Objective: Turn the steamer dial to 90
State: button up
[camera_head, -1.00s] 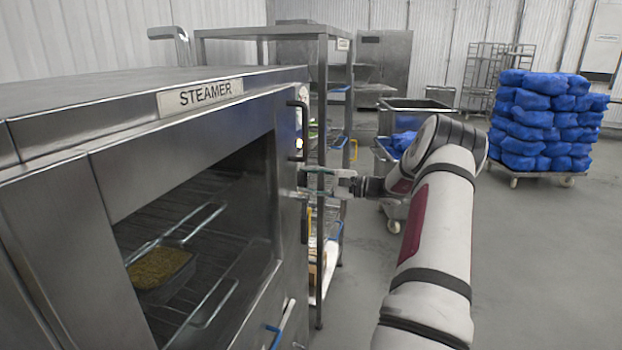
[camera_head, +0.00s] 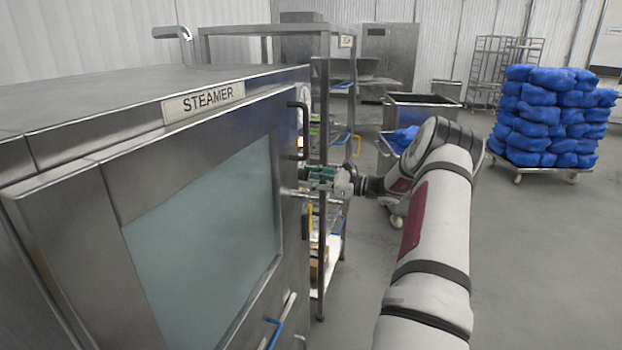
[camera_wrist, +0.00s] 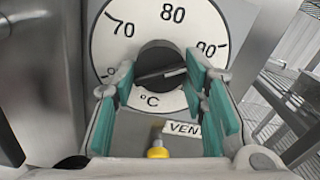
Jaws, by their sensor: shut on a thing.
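The steamer (camera_head: 80,90) fills the left of the head view, its window (camera_head: 210,220) pale and opaque. In the wrist view, its white dial face (camera_wrist: 140,25) shows 70, 80, 90 and °C. The black knob (camera_wrist: 155,58) has a pale line pointing right and slightly up, close to the 90. My gripper (camera_head: 310,180) is at the steamer's right-hand front edge. Its green-padded fingers stand on either side of the knob, shut on it. The fingers cover part of the dial's lower rim.
A VENT label (camera_wrist: 183,129) and a yellow-tipped part (camera_wrist: 157,152) lie below the dial. A door handle (camera_head: 303,130) is close above my gripper. A metal rack (camera_head: 325,120) stands just behind. Blue bags (camera_head: 545,115) are stacked at right; floor there is clear.

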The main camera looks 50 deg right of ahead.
jog(key=shift+f+m, duration=0.1)
jog(key=shift+m, duration=0.3)
jog(key=o, duration=1.1)
jog(key=shift+o, duration=0.2)
jog(key=shift+s+d, duration=0.1)
jog(key=v, duration=1.1)
jog(key=shift+s+d, duration=0.15)
jog(key=shift+s, duration=0.2)
